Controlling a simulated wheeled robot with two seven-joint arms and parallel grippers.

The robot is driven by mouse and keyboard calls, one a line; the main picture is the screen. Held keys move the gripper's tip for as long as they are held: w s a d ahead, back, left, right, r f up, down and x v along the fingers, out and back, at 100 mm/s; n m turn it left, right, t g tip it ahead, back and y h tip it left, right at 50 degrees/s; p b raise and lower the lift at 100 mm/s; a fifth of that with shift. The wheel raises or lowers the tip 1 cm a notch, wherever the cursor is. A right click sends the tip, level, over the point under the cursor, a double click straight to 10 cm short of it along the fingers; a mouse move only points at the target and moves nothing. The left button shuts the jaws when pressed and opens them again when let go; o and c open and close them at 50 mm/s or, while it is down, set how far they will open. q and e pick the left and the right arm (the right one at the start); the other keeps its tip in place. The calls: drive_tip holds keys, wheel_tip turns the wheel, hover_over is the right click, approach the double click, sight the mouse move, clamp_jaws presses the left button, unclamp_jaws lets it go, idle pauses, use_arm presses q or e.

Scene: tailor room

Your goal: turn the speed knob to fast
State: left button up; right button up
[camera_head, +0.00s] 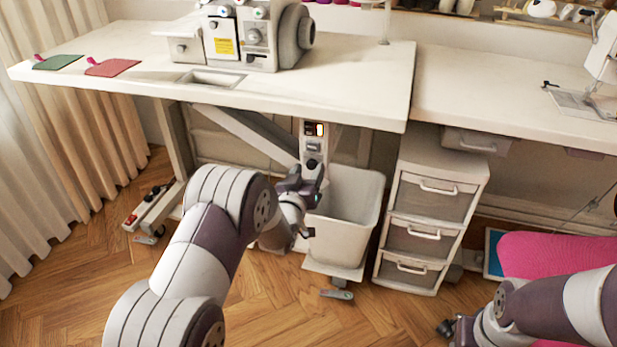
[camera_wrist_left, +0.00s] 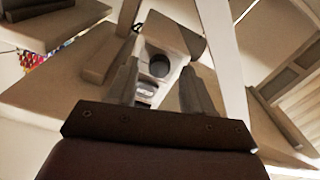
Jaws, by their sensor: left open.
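A narrow white control box (camera_head: 311,145) hangs under the front of the sewing table, with a small orange-red lit part near its top. Dark round parts sit below the light; the speed knob's setting is too small to read. My left gripper (camera_head: 302,184) is at the lower part of this box. In the left wrist view, its open fingers (camera_wrist_left: 160,88) stand on either side of the box, which shows a dark round knob (camera_wrist_left: 159,66) between them. I cannot tell whether the fingers touch it. My right gripper (camera_head: 449,329) is low at the right, away from the box.
The white table (camera_head: 365,75) overhangs the box and carries a sewing machine (camera_head: 255,35). A white bin (camera_head: 347,200) stands just right of my left gripper. A drawer unit (camera_head: 430,220) is farther right. A table leg (camera_head: 172,140) stands to the left.

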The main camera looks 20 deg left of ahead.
use_arm(q)
drive_tip(key=shift+w, duration=0.4)
clamp_jaws()
drive_tip(key=shift+m, duration=0.4)
drive_tip(key=m, duration=0.3)
drive_tip(key=shift+m+p, duration=0.3)
drive_tip(key=shift+m, duration=2.1)
